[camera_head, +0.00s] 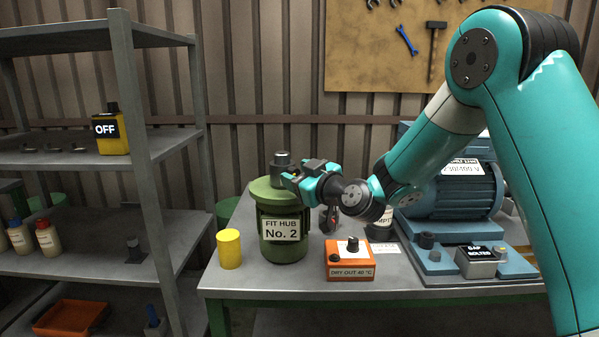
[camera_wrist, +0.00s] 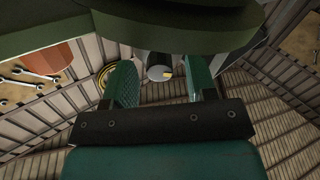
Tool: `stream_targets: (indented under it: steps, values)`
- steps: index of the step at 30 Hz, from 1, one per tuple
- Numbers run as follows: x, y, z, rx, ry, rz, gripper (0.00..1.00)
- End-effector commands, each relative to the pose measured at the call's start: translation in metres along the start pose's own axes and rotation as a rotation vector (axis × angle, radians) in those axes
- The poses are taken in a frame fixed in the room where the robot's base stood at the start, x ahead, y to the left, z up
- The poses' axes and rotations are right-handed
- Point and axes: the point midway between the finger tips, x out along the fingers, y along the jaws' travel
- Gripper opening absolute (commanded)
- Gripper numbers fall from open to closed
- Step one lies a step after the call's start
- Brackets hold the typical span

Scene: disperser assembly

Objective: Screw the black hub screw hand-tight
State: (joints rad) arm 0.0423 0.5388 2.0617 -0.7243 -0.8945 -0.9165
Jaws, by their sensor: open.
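A green canister labelled "FIT HUB No. 2" (camera_head: 282,232) stands upright on the bench. A dark cylindrical piece (camera_head: 282,158) sits on top of its lid; I cannot tell whether it is the black hub screw. My gripper (camera_head: 291,177) is open at the lid, just below and right of that piece. In the wrist view, a dark cylinder (camera_wrist: 160,68) with a pale end and a yellow mark shows between the spread fingers of my gripper (camera_wrist: 162,80), with no clear contact. A large dark green round body (camera_wrist: 180,30) fills the top of that view.
A yellow cylinder (camera_head: 229,249) stands left of the canister. An orange "DRY OUT" box (camera_head: 349,262) stands to its right. A blue motor (camera_head: 455,190) and a box labelled "GAP BOLTED" (camera_head: 481,262) take up the right side. A grey shelf (camera_head: 65,160) stands at left.

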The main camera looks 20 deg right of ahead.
Motion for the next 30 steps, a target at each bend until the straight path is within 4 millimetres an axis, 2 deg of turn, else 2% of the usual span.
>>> stream_targets:
  steps: [3, 4, 10, 20, 30]
  values:
    - [-0.0002, 0.0000, 0.0002, 0.000, 0.000, 0.000, 0.52]
    - [-0.0002, 0.0000, 0.0002, 0.000, 0.000, 0.000, 0.47]
    - [-0.0004, 0.0002, 0.0001, 0.000, 0.000, 0.000, 0.02]
    - [-0.0006, 0.0001, 0.0004, 0.035, 0.000, 0.000, 0.02]
    - [-0.0006, 0.0003, 0.0008, 0.251, 0.001, 0.001, 0.02]
